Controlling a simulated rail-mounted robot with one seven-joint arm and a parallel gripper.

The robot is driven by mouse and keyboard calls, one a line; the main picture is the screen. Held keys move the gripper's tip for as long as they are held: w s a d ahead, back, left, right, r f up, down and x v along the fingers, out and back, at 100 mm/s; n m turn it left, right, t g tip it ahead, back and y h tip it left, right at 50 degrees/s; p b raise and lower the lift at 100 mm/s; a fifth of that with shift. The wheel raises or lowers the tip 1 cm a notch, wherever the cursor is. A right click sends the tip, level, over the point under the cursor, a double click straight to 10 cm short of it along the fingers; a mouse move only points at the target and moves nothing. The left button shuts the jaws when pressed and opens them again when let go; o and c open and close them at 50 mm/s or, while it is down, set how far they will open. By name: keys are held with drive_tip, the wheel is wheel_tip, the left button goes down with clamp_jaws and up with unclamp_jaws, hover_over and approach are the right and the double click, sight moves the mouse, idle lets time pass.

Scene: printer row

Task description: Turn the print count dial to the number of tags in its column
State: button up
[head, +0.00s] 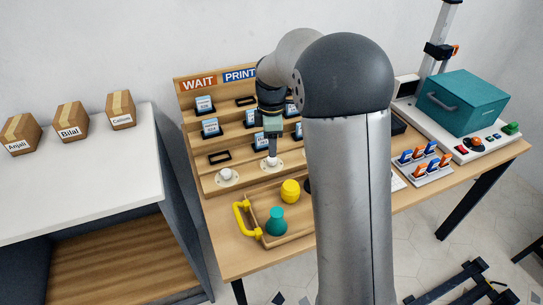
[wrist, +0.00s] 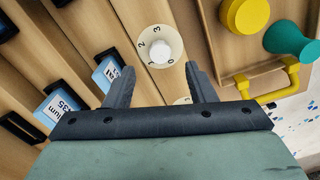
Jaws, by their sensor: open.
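The print count dial (wrist: 160,48), a white knob on a pale disc marked 0 to 3, is in the wrist view just beyond my fingertips. It also shows under my gripper (head: 272,155) in the head view. Its setting is not clear. My gripper (wrist: 158,85) is open and empty, apart from the knob. Under the PRINT sign (head: 240,74), the column shows an empty dark holder (head: 246,101) at the top, then a blue-and-white tag (head: 251,117) and a lower tag (head: 262,140) partly behind my arm.
The WAIT column has its own dial (head: 227,176), left of the print dial. A wooden tray (head: 260,200) with a yellow handle (head: 242,220) holds a yellow piece (head: 290,190) and a teal piece (head: 276,222) in front. My arm hides the board's right part.

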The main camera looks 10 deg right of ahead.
sight(272, 162)
wheel_tip(272, 162, down, 6)
drive_tip(key=shift+r, duration=0.25)
drive_tip(key=c, duration=1)
